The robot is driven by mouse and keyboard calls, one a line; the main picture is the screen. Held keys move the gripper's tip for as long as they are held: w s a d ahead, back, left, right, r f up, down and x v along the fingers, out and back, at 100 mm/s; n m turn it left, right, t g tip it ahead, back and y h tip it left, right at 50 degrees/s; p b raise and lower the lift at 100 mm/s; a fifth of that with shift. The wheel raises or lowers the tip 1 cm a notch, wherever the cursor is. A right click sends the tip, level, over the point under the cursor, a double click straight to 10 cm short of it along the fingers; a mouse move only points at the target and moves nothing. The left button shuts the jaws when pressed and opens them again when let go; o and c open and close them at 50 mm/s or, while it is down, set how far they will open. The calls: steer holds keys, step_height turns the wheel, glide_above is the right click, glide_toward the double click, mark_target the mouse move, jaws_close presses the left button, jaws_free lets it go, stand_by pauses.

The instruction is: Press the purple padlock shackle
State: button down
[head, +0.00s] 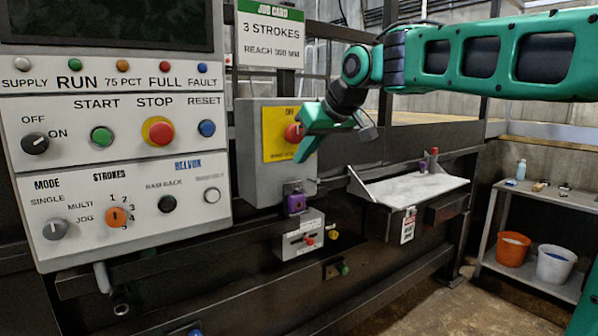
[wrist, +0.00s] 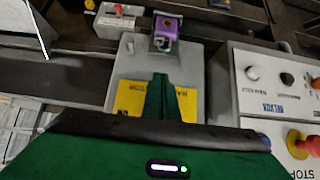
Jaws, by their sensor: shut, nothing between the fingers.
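The purple padlock (head: 296,204) hangs at the lower edge of the grey isolator box (head: 256,182) in the head view. Its grey shackle (head: 292,187) shows above the purple body, but I cannot tell whether it is fully seated. In the wrist view the padlock (wrist: 169,27) is at the top centre, with the shackle (wrist: 163,44) on the side facing my fingers. My gripper (head: 301,158) is shut and empty, in front of the box's yellow plate and above the padlock. The shut green fingertips (wrist: 159,78) point toward the padlock and appear apart from it.
A red rotary knob (head: 294,132) sits on the yellow plate (head: 275,148), partly behind my gripper. A small grey lever box (head: 299,238) is below the padlock. The control panel (head: 120,235) stands to the left, and a white-topped tray (head: 410,190) juts out at right.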

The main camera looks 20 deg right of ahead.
steer(key=v, duration=0.8)
steer(key=shift+r, duration=0.15)
